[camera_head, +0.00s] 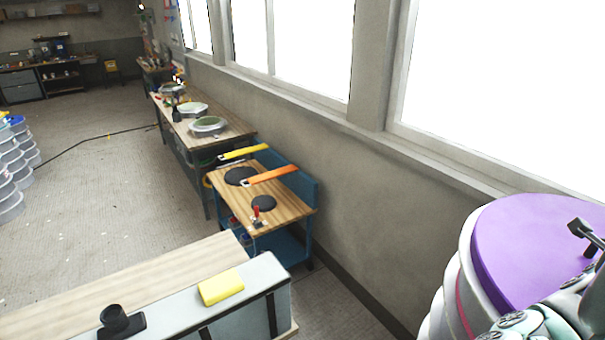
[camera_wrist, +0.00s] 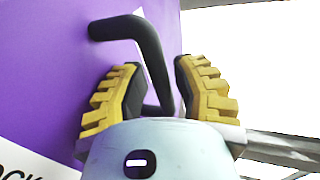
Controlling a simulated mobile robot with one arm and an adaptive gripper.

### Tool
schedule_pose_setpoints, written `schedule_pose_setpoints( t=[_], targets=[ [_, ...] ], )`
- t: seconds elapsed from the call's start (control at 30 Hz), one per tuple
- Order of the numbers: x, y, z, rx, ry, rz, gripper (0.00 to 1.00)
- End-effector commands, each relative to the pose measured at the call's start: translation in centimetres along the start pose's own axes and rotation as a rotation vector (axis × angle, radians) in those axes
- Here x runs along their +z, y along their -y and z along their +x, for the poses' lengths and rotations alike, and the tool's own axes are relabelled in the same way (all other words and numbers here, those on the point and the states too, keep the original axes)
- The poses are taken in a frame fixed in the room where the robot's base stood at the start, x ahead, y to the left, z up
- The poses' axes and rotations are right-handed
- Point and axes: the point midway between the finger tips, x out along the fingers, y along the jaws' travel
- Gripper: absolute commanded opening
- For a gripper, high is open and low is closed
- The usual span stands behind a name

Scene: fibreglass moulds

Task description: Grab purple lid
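The purple lid (camera_head: 530,245) sits on top of a white rounded container (camera_head: 450,300) at the lower right of the head view. A black bar handle (camera_head: 584,232) stands up from the lid. In the wrist view the purple lid (camera_wrist: 50,70) fills the left side, and its bent black handle (camera_wrist: 140,45) reaches between the yellow-padded fingers of my gripper (camera_wrist: 158,85). The fingers are apart, one on each side of the handle, with gaps showing beside it. My arm covers part of the container and lid edge in the head view.
A bench with a yellow block (camera_head: 221,287) stands at the front. A blue cart (camera_head: 290,245) with a wooden top and a long worktable (camera_head: 228,132) line the wall under the windows. Grey-white stacked containers (camera_head: 14,165) stand at the far left. Open floor lies between.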

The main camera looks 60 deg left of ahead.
Motion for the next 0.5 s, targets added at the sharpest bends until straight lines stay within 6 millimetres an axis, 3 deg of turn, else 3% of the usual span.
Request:
schedule_pose_setpoints(
  t=[0.23, 0.27, 0.5],
  targets=[
    [-0.11, 0.01, 0.05, -0.001, -0.002, 0.001, 0.27],
    [-0.11, 0.01, 0.05, -0.001, -0.002, 0.001, 0.31],
    [-0.08, 0.01, 0.04, -0.001, -0.002, 0.000, 0.06]
  ],
)
